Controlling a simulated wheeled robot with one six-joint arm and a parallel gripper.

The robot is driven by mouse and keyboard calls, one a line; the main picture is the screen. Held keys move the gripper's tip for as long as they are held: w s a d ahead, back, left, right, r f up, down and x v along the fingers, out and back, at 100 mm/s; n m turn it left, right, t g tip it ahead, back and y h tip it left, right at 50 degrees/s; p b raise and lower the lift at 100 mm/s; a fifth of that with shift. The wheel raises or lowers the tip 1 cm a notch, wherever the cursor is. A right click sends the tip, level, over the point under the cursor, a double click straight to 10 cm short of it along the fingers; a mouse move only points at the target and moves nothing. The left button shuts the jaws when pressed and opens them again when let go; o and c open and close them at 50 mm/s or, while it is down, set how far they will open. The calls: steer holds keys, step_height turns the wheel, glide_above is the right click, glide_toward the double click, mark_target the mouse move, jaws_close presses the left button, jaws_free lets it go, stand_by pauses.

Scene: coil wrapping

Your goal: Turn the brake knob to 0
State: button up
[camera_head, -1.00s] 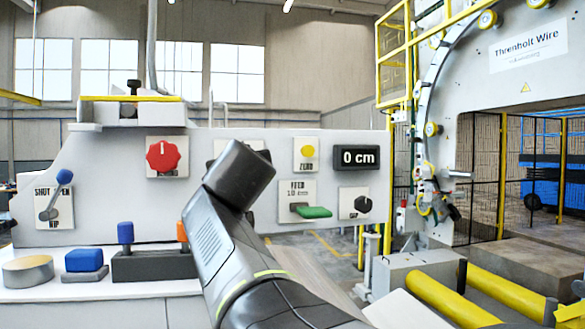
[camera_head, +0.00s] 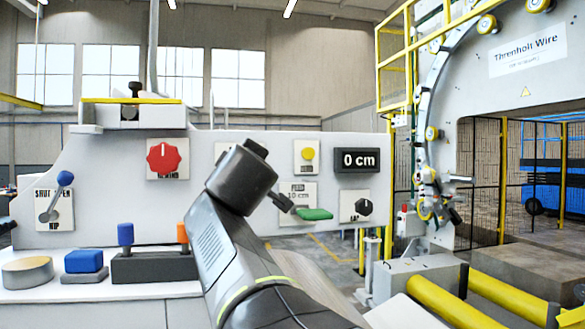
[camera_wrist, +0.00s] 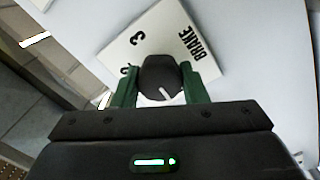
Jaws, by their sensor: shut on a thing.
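The brake knob (camera_wrist: 160,76) is black and round with a white pointer line, and stands on a white plate (camera_wrist: 185,62) marked BRAKE and 3. In the wrist view the pointer line slants to the lower right. Another mark on the plate is partly hidden. My gripper (camera_wrist: 158,84) is shut on the knob, with a green finger on each side of it. In the head view my dark wrist covers the knob and fingers; only a strip of the white brake plate (camera_head: 224,149) shows above it.
On the same panel are a red rewind knob (camera_head: 163,158), a yellow button (camera_head: 308,154), a "0 cm" display (camera_head: 357,160), a green-handled feed lever (camera_head: 314,214) and a black knob (camera_head: 363,207). Blue and orange pegs (camera_head: 125,233) stand on the ledge below left.

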steer(key=shift+n, duration=0.6)
steer(key=o, duration=1)
steer(key=shift+c, duration=0.2)
steer(key=b+v, duration=0.2)
steer(key=v, duration=1.1)
steer(key=shift+s, duration=0.4)
steer(key=shift+d, duration=0.1)
steer(key=p+x, duration=0.2)
steer(key=x, duration=1.2)
